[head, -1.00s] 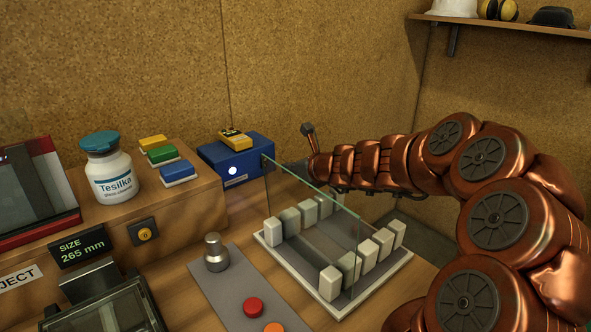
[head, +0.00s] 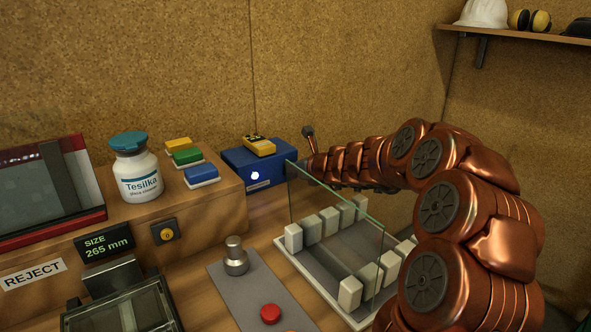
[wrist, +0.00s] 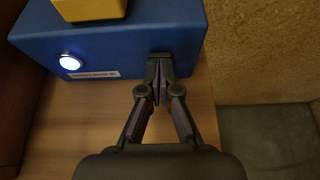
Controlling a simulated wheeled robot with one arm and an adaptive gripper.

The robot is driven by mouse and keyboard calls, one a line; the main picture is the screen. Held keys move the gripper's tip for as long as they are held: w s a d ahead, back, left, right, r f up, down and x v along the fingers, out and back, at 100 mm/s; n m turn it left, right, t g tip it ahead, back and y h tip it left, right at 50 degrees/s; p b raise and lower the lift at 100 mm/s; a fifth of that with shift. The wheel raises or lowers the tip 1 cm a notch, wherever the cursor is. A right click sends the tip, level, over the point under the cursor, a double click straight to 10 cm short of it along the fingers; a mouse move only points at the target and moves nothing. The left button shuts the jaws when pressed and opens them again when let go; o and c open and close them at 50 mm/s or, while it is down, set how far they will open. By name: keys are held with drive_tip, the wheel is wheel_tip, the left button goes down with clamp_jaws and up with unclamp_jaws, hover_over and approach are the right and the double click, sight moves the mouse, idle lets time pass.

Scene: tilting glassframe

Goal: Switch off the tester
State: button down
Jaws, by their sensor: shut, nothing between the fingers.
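The tester appears to be the blue box (head: 250,172), with a lit white round button (head: 254,175) and a label on its front face. In the wrist view the box (wrist: 130,42) fills the top, with its glowing button (wrist: 70,63) at the left of the front face. My gripper (wrist: 158,72) is shut and empty. Its fingertips are at the right part of the box's front, right of the label and well right of the button. I cannot tell whether they touch it. In the head view the fingers are mostly hidden near the box's right end.
A yellow device (head: 259,145) sits on the box. A glass pane (head: 335,215) stands tilted in a rack with white blocks (head: 293,238), in front of my arm. A red button (head: 270,313) is nearer.

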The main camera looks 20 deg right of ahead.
drive_tip(key=p, duration=0.3)
drive_tip(key=shift+w+r, duration=0.2)
drive_tip(key=shift+r, duration=0.1)
drive_tip(key=shift+f+b, duration=0.3)
drive_tip(key=shift+r, duration=0.1)
drive_tip(key=shift+r+p, duration=0.8)
drive_tip(key=shift+p, duration=0.15)
